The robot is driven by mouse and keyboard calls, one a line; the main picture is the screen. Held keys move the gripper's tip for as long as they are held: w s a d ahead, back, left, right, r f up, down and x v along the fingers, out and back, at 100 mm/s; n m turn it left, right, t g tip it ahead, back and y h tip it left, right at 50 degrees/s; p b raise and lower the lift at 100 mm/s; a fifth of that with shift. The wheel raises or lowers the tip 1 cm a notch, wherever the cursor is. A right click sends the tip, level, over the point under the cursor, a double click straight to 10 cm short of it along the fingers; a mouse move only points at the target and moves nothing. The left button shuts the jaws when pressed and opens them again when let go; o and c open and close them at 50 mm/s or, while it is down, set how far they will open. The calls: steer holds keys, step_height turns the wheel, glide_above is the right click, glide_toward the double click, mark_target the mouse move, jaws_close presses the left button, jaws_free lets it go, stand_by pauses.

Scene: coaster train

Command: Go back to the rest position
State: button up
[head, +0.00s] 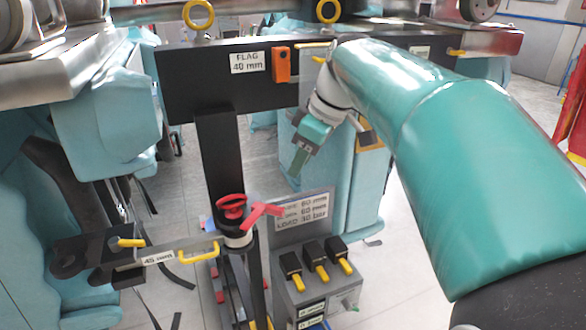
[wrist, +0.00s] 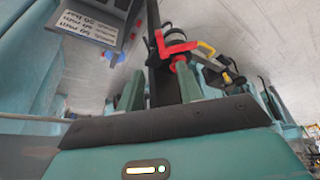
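My gripper (head: 298,164) hangs below my teal arm in the middle of the head view, pointing down and left. In the wrist view its two teal fingers (wrist: 160,82) stand apart with nothing held between them. A black post with a red lever (head: 262,214) and red knob (head: 231,206) stands below and left of my gripper, clear of it. The red lever also shows beyond the fingers in the wrist view (wrist: 172,47). In the head view, my arm hides part of the right side.
A black crossbar (head: 190,90) with a "FLAG 40 mm" label and an orange block (head: 281,65) runs behind my gripper. A grey control box (head: 318,288) with several black-and-yellow switches stands below. A bracket labelled 45 mm (head: 158,258) extends left. Pale blue seats (head: 105,120) flank the left.

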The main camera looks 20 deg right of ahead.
stand_by(0.4)
steer(key=s+a+f+m+t+h, duration=0.1)
steer(key=s+a+f+m, duration=0.2)
steer(key=s+f, duration=0.3)
steer(key=s+a+f+m+t+h, duration=0.1)
steer(key=s+a+f+m+h, duration=0.1)
steer(key=s+a+f+m, duration=0.2)
steer(key=s+f+m, duration=0.1)
steer(key=s+f, duration=0.2)
steer(key=s, duration=0.3)
steer(key=shift+s+a+f+m, duration=0.25)
steer(key=shift+s+f+m, duration=0.05)
steer(key=shift+m, duration=0.1)
